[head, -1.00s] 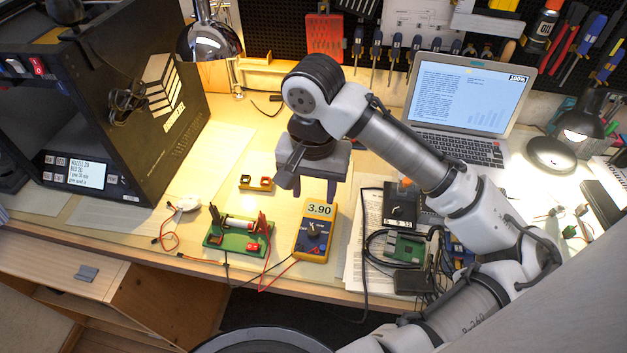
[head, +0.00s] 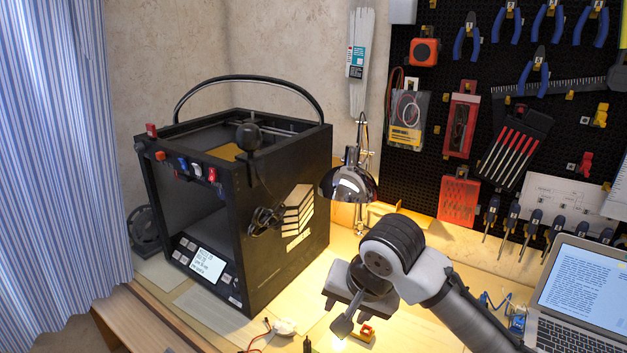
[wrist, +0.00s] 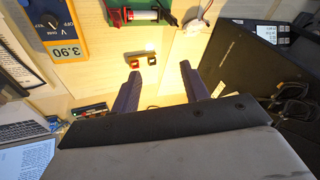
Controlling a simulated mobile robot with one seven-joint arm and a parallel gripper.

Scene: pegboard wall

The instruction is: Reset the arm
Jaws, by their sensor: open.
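My gripper (wrist: 160,72) is open, with its two dark fingers spread apart and nothing between them in the wrist view. In the head view my gripper (head: 338,318) points down over the lamp-lit desk, its fingertips near the lower edge of the picture. The holder also shows in the head view (head: 366,332), beside my gripper. My arm reaches in from the lower right.
A black 3D printer (head: 290,225) stands left of my arm, with a desk lamp (head: 348,183) behind. A laptop (head: 585,290) is at right. The wrist view shows a yellow multimeter (wrist: 65,40) and a green battery board (wrist: 150,16). Tools hang on the pegboard (head: 440,180).

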